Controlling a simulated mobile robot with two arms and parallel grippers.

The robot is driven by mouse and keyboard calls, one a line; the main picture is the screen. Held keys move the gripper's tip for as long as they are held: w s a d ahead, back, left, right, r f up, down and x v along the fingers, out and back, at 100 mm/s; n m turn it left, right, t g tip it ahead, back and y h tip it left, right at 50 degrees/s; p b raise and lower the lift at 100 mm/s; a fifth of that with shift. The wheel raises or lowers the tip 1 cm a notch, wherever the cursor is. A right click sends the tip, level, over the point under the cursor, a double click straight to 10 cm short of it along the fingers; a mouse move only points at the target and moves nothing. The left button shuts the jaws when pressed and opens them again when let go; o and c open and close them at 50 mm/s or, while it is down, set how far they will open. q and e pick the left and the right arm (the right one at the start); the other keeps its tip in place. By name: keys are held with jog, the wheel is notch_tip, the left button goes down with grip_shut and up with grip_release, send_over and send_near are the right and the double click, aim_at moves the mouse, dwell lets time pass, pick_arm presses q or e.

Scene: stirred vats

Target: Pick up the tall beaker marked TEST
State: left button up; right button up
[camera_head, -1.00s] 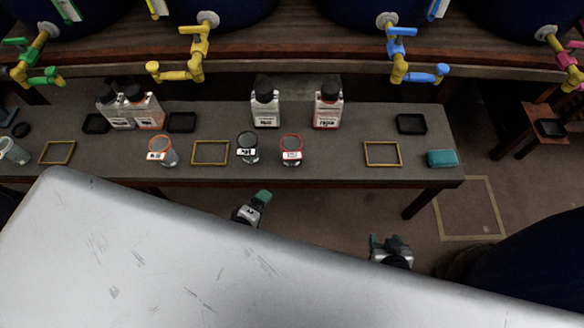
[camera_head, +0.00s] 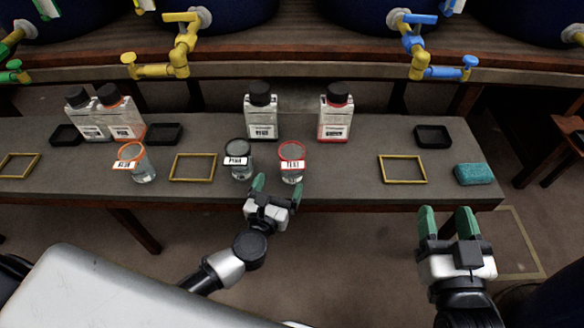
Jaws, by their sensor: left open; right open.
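The beaker marked TEST (camera_head: 292,174) stands upright on the grey bench. It is clear, with a red rim and a white label. My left gripper (camera_head: 277,188) is open and empty, just in front of the bench edge. Its green fingertips sit just below the TEST beaker in the picture, the right one close under it; I cannot tell whether they touch. My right gripper (camera_head: 447,222) is open and empty, to the right, in front of the bench and away from the beakers.
A black-rimmed beaker (camera_head: 239,172) stands close left of the TEST beaker. An orange-rimmed beaker (camera_head: 142,172) is farther left. White bottles with a black cap (camera_head: 262,118) and a red-ringed cap (camera_head: 335,119) stand behind. A yellow frame (camera_head: 402,169) and teal sponge (camera_head: 474,174) lie right.

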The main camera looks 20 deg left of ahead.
aim_at(288, 173)
pick_arm(q)
jog(key=shift+w, duration=0.9)
jog(key=w, duration=0.2)
jog(key=w+d, duration=0.1)
jog(key=w, duration=0.1)
jog(key=shift+r+b, duration=0.2)
jog(key=shift+b, duration=0.1)
jog(key=shift+w, duration=0.65)
pick_arm(e)
jog(key=shift+s+a+r+t+y, duration=0.1)
jog(key=shift+r+t+y, duration=0.05)
jog(key=shift+r+t, duration=0.45)
jog(key=shift+s+a+r+t+y, duration=0.1)
jog(key=shift+r+t+y, duration=0.05)
jog(key=shift+r+t, duration=0.4)
pick_arm(q)
jog(key=shift+c, duration=0.5)
jog(key=c, duration=0.9)
pick_arm(e)
jog(key=shift+w, duration=0.1)
pick_arm(q)
jog(key=shift+r, duration=0.1)
